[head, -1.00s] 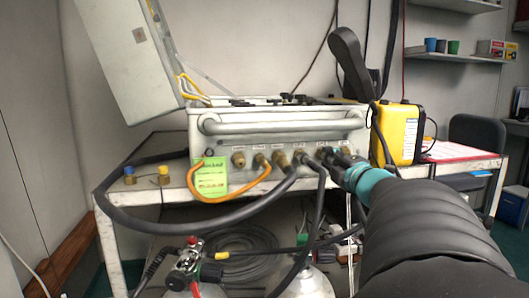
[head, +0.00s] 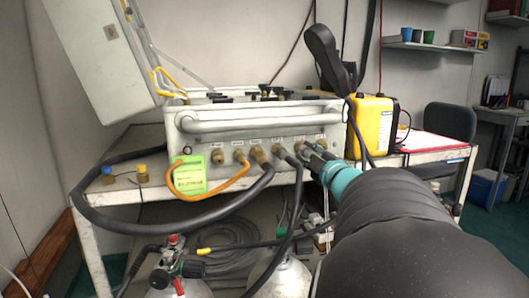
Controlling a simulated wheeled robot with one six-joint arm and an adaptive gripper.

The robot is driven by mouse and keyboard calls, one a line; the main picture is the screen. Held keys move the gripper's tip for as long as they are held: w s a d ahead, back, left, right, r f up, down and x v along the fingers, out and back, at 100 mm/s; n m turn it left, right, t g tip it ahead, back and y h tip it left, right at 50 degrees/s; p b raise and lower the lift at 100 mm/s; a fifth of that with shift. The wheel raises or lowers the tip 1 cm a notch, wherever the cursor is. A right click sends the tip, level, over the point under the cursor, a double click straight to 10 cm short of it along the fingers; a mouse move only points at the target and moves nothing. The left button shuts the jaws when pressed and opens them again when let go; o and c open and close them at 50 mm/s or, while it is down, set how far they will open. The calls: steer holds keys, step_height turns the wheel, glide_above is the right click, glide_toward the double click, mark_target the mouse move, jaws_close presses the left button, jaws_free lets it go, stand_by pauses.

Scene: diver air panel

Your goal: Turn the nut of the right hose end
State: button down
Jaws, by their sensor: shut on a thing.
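The air panel (head: 255,117) is a pale metal box with a row of brass fittings along its front. A black hose (head: 170,228) ends in a brass nut (head: 260,155) at a middle fitting. A second black hose (head: 297,195) ends at a fitting (head: 280,151) just to its right. My gripper (head: 312,155), dark with a teal band behind it, reaches the right end of the row. It is shut at the rightmost fittings, with the right hose end and its nut largely hidden behind the fingers. I cannot see the grip on the nut clearly.
An orange hose (head: 225,194) loops beside a green tag (head: 189,174). A yellow case (head: 371,128) stands right of the panel. Blue and yellow caps (head: 141,168) lie at the table's left. Gas cylinders (head: 282,277) stand below.

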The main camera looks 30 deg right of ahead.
steer(key=shift+f, duration=0.2)
steer(key=c, duration=0.9)
jaws_free()
steer(key=shift+s+d, duration=0.1)
steer(key=shift+r, duration=0.15)
steer(key=v, duration=1.2)
